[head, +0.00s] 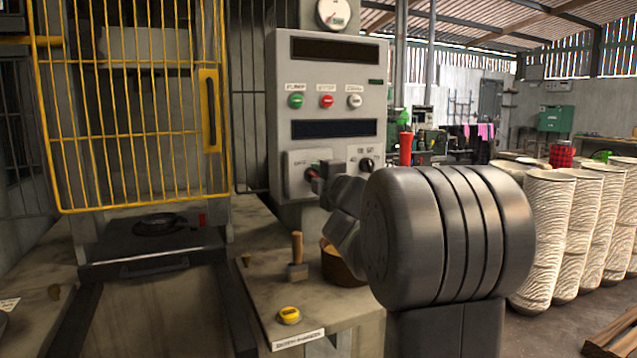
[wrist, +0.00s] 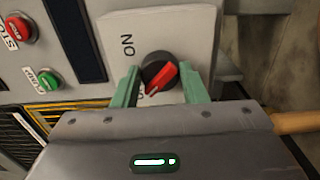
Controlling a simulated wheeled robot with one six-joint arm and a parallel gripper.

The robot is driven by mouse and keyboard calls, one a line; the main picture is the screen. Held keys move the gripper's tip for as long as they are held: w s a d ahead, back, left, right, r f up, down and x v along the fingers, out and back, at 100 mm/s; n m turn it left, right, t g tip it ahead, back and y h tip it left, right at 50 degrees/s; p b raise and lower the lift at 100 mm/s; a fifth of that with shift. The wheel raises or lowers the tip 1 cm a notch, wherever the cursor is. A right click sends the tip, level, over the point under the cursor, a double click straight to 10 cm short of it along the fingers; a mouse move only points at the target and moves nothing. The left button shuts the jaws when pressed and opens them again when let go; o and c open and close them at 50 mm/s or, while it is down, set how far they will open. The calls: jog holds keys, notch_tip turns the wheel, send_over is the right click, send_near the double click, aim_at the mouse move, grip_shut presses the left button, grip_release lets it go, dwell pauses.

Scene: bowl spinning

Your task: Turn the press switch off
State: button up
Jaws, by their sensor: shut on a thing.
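The press switch is a black round knob with a red handle (wrist: 164,77) on a pale plate in the wrist view. An ON label (wrist: 128,45) is beside it, and another label is mostly hidden at the handle's lower-left end. The handle lies diagonally, with its narrow end toward that hidden label. My gripper (wrist: 160,70) has its two green fingers on either side of the knob and is shut on it. In the head view the switch (head: 311,173) shows partly on the lower left of the grey control box (head: 281,120), with my gripper (head: 322,180) at it.
Green, red and white buttons (head: 327,101) sit above on the box. A second black knob (head: 366,164) is close to my gripper on the right. The yellow cage door (head: 130,130) is at the left.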

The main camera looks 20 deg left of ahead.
dwell(0.5)
jog(key=o, duration=1)
jog(key=shift+c, duration=0.2)
jog(key=v, duration=1.3)
jog(key=shift+s+d+p, duration=0.25)
jog(key=shift+d+p, duration=0.05)
jog(key=shift+p, duration=0.15)
jog(key=x, duration=1.4)
jog(key=shift+b, duration=0.45)
